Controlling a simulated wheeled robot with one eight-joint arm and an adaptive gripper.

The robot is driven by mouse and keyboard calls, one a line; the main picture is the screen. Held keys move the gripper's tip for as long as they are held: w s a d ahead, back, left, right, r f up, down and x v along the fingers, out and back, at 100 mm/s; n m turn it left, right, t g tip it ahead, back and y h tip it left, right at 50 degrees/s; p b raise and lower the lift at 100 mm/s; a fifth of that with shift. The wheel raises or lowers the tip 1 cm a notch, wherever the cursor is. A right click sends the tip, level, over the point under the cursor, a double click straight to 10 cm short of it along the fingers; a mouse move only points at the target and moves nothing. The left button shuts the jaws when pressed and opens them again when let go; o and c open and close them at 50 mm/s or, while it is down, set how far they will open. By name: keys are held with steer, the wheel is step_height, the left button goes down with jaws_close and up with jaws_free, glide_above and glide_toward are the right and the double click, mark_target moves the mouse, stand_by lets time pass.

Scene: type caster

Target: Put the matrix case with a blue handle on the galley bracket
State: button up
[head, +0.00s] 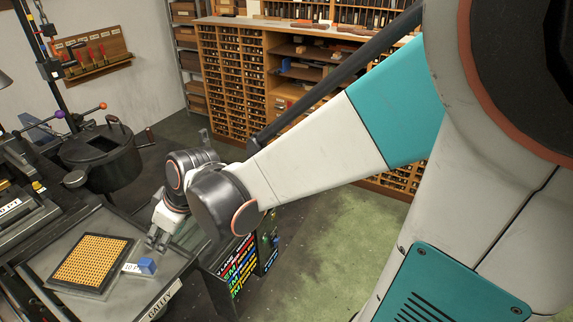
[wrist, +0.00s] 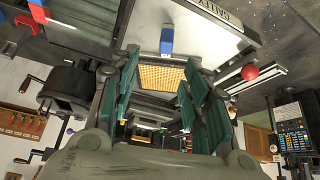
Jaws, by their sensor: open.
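The matrix case (head: 82,247), a flat dark frame with a golden grid, lies on the grey galley bracket (head: 187,262), which is labelled GALLEY. Its blue handle (head: 147,266) is at its right end, beside a white "10 PT" tag (head: 131,267). In the wrist view, the case's golden grid (wrist: 162,77) and blue handle (wrist: 167,42) show between and beyond the fingers. My gripper (head: 156,240) is just above the bracket, near the handle and behind it. It is open and empty, its fingers apart in the wrist view (wrist: 160,85). I see no contact with the handle.
A black melting pot (head: 103,155) stands behind the bracket, with machine parts at the left. A dark panel with coloured lettering (head: 240,265) stands right of the bracket. Type cabinets (head: 235,80) line the back. Green floor (head: 340,240) is clear at the right.

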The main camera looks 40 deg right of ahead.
steer(key=s+d+r+m+t+h, duration=0.1)
steer(key=s+d+r+m, duration=0.1)
steer(key=s, duration=0.4)
steer(key=s+d+r+m+h, duration=0.2)
steer(key=s+d+r+m, duration=0.1)
steer(key=s+r, duration=0.2)
steer(key=shift+s+d+r+m+t, duration=0.3)
steer(key=shift+s+d+r+t, duration=0.1)
steer(key=shift+s, duration=0.9)
